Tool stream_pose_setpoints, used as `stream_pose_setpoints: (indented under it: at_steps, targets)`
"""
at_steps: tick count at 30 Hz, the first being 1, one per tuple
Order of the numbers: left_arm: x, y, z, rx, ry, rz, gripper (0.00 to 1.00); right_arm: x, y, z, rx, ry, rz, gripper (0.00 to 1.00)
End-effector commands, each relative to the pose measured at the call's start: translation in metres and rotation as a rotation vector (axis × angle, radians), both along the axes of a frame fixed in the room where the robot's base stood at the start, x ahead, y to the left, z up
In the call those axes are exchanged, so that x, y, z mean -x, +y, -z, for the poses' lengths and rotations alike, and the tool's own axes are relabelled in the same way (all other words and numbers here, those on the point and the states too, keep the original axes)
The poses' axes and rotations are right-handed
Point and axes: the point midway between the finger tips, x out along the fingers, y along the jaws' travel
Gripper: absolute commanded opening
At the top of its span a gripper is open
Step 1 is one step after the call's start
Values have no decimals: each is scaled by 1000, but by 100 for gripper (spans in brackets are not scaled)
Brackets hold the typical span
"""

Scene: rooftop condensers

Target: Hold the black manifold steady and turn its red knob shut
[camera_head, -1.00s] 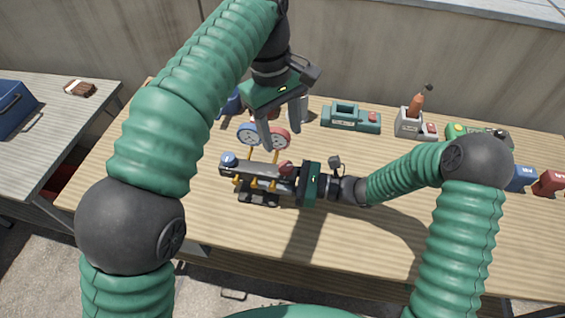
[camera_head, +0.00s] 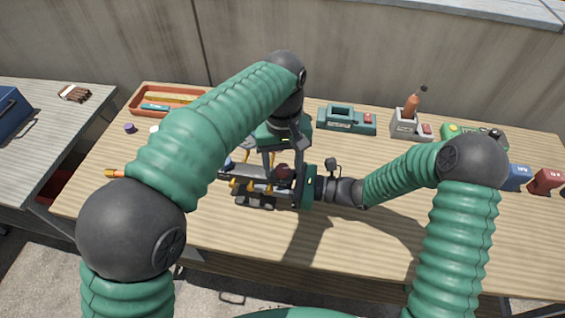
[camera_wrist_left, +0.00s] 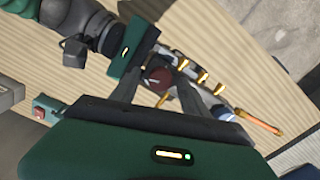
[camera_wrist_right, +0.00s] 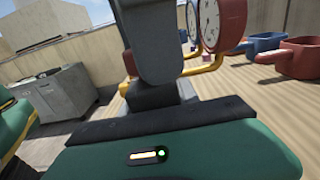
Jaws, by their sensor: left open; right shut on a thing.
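The black manifold (camera_head: 262,187) lies on the wooden bench with brass fittings along its near side. Its red knob (camera_head: 283,171) is at the right end and also shows in the left wrist view (camera_wrist_left: 159,78). My left gripper (camera_head: 283,163) is open above the knob. Its fingers are on either side of the knob; I cannot tell whether they touch it. My right gripper (camera_head: 298,188) is shut on the manifold's right end. A red gauge (camera_wrist_right: 211,20) and a blue gauge (camera_wrist_right: 191,16) show in the right wrist view; my left arm mostly hides them in the head view.
An orange tray (camera_head: 137,101) stands at the bench's back left. A green-grey holder (camera_head: 346,121), a grey holder with an orange-handled tool (camera_head: 411,103), and blue (camera_head: 517,178) and red (camera_head: 546,181) containers stand to the right. The bench's front right is clear.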

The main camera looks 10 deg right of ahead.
Motion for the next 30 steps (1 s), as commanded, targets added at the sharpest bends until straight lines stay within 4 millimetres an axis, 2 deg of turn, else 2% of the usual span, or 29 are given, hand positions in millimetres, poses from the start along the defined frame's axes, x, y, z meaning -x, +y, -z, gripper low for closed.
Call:
stream_pose_setpoints:
  at_steps: [6,18,30]
  targets:
    - [0,0,1,0,0,-1,52,0,0,0,0,1,-1,0]
    - [0,0,0,0,0,-1,0,1,1,0,-1,1,-2,0]
    - [0,0,0,1,0,43,0,1,1,0,-1,1,-3,0]
